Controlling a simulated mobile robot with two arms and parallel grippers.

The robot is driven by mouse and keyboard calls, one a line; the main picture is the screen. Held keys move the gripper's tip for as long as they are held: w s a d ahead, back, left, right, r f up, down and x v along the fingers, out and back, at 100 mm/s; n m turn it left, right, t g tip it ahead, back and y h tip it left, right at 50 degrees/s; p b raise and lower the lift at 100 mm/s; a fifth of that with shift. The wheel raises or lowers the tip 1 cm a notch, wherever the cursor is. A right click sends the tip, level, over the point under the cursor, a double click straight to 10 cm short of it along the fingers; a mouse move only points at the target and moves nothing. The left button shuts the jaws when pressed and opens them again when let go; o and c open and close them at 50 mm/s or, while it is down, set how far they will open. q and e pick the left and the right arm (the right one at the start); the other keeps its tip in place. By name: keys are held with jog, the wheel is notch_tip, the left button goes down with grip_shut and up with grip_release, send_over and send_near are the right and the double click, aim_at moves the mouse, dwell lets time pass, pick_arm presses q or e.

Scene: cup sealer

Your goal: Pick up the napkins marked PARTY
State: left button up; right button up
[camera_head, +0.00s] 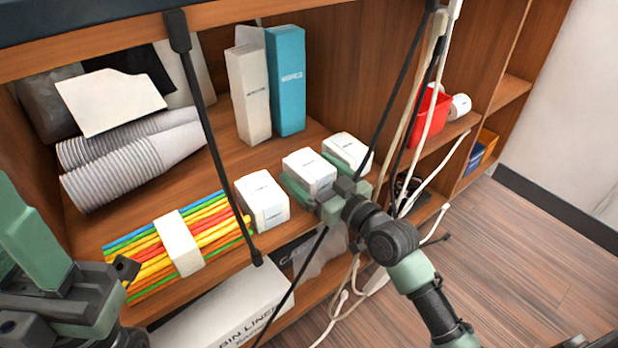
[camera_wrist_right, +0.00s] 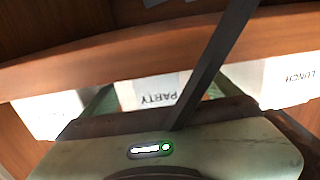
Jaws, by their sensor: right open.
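Three white napkin packs sit in a row on the shelf. The middle pack (camera_head: 309,168) is marked PARTY, which reads upside down in the right wrist view (camera_wrist_right: 155,92). My right gripper (camera_head: 316,182) is open, with one green finger on each side of this pack; whether they touch it is unclear. The pack at the left (camera_head: 263,200) and the one at the right (camera_head: 346,152) stand outside the fingers. In the wrist view, the pack at the right (camera_wrist_right: 290,80) reads LUNCH. Part of my left arm shows at the lower left; its jaw opening is unclear.
Banded coloured straws (camera_head: 178,243) lie left of the packs. White cables (camera_head: 405,150) hang to the right. A bin liner box (camera_head: 225,310) is below.

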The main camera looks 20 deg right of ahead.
jog(key=shift+w+a, duration=0.1)
jog(key=shift+w, duration=0.2)
jog(key=c, duration=1.6)
jog(key=shift+o, duration=0.2)
jog(key=shift+r, duration=0.15)
